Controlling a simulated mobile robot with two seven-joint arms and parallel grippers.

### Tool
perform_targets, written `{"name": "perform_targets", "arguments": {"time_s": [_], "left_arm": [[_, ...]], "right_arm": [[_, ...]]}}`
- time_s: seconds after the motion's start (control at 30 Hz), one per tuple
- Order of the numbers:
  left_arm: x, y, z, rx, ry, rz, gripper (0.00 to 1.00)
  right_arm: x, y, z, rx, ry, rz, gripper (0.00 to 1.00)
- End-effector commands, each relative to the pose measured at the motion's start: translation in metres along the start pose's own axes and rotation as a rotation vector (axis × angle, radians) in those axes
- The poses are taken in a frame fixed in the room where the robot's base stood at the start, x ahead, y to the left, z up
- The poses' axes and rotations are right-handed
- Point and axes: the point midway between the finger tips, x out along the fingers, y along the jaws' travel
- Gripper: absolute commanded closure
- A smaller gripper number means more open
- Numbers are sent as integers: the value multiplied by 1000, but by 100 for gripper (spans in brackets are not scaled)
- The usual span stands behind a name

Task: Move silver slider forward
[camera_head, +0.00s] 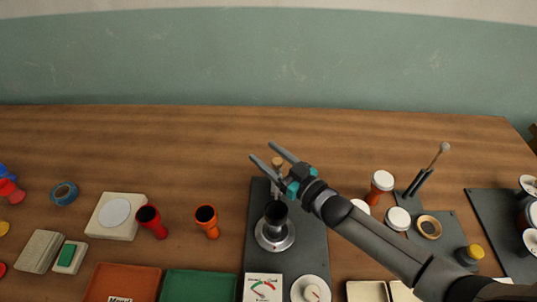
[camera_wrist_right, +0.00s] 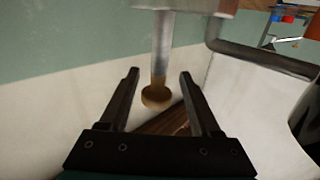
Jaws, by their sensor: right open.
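A dark board (camera_head: 258,206) lies on the table at the front middle. On it stands a round silver base (camera_head: 275,241) with a black cup (camera_head: 276,212). Behind the cup is a small wooden knob (camera_head: 278,162), partly hidden by my right gripper. I cannot tell for sure which part is the silver slider. My right gripper (camera_head: 261,150) is open, its fingers reaching over the far end of the board beside the knob. In the right wrist view, a silver post (camera_wrist_right: 161,45) with a wooden knob (camera_wrist_right: 157,96) shows between the open fingers, with no clear contact. My left gripper is out of view.
White-topped jars (camera_head: 381,186), a tape ring (camera_head: 429,228) and another dark board (camera_head: 494,222) are on the right. The table's back is clear.

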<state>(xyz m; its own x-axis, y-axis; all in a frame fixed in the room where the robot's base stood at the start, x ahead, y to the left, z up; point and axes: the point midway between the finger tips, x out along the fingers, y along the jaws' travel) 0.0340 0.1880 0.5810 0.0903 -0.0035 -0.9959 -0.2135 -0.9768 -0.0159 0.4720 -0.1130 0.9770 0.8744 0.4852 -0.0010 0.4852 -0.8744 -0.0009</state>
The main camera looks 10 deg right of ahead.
Motion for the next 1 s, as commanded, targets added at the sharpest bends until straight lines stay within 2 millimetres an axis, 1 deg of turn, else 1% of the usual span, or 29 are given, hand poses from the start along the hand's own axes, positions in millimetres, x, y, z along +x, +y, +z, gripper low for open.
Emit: {"name": "perform_targets", "arguments": {"time_s": [0.13, 0.27, 0.8, 1.0], "left_arm": [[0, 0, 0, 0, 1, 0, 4], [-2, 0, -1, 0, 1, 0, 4], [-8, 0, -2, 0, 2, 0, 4], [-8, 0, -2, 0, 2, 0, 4]], "right_arm": [[-3, 1, 0, -1, -1, 1, 36], [-15, 1, 0, 0, -2, 1, 36], [-110, 0, 1, 1, -5, 0, 36], [-138, 0, 1, 0, -3, 0, 36]]}}
